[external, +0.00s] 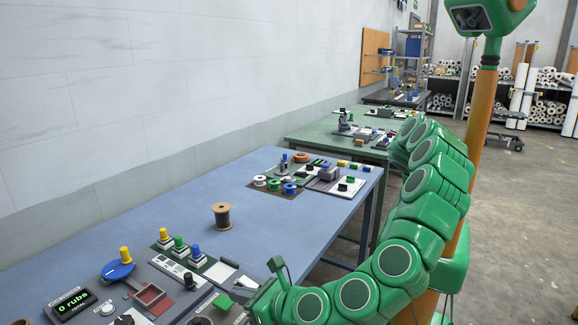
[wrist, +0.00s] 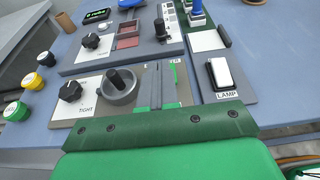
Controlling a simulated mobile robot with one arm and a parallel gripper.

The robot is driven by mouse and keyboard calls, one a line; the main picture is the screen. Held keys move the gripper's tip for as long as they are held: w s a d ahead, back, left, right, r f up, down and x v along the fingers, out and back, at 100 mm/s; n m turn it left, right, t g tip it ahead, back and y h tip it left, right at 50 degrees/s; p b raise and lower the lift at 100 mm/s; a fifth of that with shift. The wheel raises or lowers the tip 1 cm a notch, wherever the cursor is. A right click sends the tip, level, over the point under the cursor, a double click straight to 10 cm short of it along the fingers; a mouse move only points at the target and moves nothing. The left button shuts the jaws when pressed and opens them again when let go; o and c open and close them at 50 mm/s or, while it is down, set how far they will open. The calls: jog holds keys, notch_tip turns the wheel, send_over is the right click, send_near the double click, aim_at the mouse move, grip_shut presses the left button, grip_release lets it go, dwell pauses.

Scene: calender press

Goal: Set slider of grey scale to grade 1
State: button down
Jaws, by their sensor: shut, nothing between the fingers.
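The grey scale (external: 176,269) is a pale strip with patches on the grey panel. Its slider, a black knob (external: 189,281), stands at the strip's near end. In the wrist view the slider knob (wrist: 160,28) shows beyond my gripper, beside the pale patches of the scale (wrist: 170,14). The grade marks are too small to read. My gripper (wrist: 161,78) is shut and empty. It hangs over the nearer panel, short of the slider and apart from it. In the external view its tips are hard to make out near the lower middle.
Knobs with yellow, green (external: 179,244) and blue tops stand beside the scale. A red tray (wrist: 128,36) lies on its other side. A round cup with a black handle (wrist: 119,84) and a lamp switch (wrist: 221,75) flank my gripper. The blue table (external: 130,215) is clear toward the wall.

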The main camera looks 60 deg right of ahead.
send_near(191, 278)
jog(key=x, duration=0.4)
jog(key=shift+w+f, duration=0.25)
jog(key=shift+f, duration=0.25)
jog(key=shift+w, duration=0.95)
jog(key=shift+w, duration=0.1)
jog(key=w, duration=1.4)
jog(key=shift+w+a, duration=0.1)
jog(key=shift+w, duration=1.1)
jog(key=shift+r, duration=0.1)
jog(key=v, duration=0.9)
jog(key=f+v, duration=0.1)
jog(key=v, duration=0.4)
jog(key=shift+s+f, duration=0.1)
jog(key=shift+s, duration=0.05)
